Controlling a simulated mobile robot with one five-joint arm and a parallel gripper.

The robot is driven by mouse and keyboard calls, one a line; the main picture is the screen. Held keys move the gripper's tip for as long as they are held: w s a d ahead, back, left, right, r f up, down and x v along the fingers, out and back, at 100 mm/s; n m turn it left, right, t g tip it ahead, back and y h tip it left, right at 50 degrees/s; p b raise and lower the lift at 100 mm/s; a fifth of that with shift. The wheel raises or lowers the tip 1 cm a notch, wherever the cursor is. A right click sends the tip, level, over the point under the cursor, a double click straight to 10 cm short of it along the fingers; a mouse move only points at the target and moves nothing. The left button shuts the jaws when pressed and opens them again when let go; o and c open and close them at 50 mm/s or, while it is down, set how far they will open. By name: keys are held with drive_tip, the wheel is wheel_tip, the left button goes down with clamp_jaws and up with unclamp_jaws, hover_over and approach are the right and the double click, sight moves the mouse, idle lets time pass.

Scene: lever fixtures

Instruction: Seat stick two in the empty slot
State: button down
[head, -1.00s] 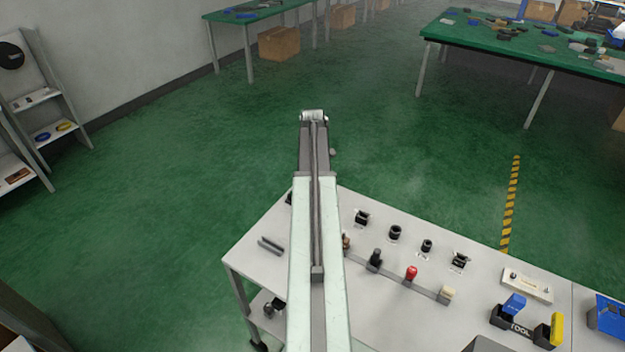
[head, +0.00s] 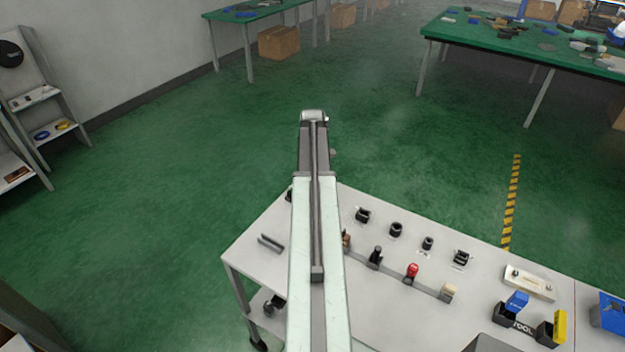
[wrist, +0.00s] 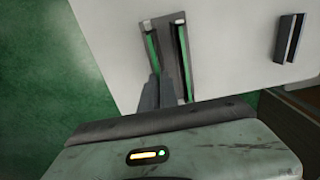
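In the head view a row of sticks stands on a grey rail (head: 393,275). Their tops are brown (head: 346,239), black (head: 376,253), red (head: 412,270) and beige (head: 448,290); the brown one is at my arm's edge. No label tells which is stick two, and I cannot make out the empty slot. My gripper's fingers (wrist: 164,22) show in the wrist view as two apart, green-lined strips above the pale table top, with nothing clearly held. My arm hides the gripper and part of the table in the head view.
Black holders (head: 396,230) stand behind the rail on the table (head: 240,253). A dark two-bar piece (head: 270,243) lies left of my arm; a similar piece shows in the wrist view (wrist: 290,38). A tool holder (head: 520,328) with blue and yellow pieces is at right.

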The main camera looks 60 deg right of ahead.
drive_tip(key=shift+f+b, duration=1.35)
drive_tip(key=shift+f, duration=0.1)
drive_tip(key=c, duration=1.5)
unclamp_jaws()
drive_tip(key=shift+r, duration=0.1)
drive_tip(key=shift+c, duration=0.2)
wheel_tip(320, 180, up, 8)
drive_tip(key=p, duration=0.8)
